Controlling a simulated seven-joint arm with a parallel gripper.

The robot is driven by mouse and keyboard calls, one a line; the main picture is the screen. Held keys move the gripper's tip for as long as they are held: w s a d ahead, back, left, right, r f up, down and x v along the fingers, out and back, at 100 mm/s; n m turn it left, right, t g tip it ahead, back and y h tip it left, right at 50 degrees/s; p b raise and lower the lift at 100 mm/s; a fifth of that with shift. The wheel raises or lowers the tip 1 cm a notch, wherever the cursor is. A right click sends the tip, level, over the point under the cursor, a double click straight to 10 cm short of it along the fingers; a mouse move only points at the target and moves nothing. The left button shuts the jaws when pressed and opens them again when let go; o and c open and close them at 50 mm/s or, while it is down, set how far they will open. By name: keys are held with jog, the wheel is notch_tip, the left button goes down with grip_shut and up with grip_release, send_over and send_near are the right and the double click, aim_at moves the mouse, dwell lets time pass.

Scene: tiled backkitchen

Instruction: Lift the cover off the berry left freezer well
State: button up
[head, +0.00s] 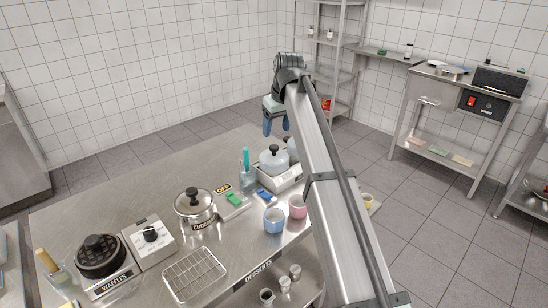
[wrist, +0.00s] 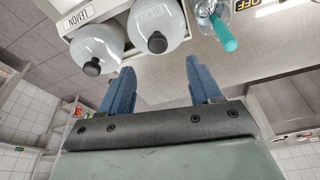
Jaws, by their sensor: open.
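The freezer (head: 289,181) is a pale box on the steel counter with two grey domed covers, each with a black knob.
Blue (head: 273,221) and pink (head: 297,207) cups are in front. A lidded pot (head: 194,208), waffle iron (head: 100,257) and wire rack (head: 194,274) occupy the counter's left. A steel shelf rack (head: 330,60) stands behind.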

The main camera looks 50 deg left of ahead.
aim_at(274, 146)
jog(key=shift+x, duration=3.85)
jog(key=shift+w+d, duration=0.1)
jog(key=shift+d, duration=0.05)
grip_shut()
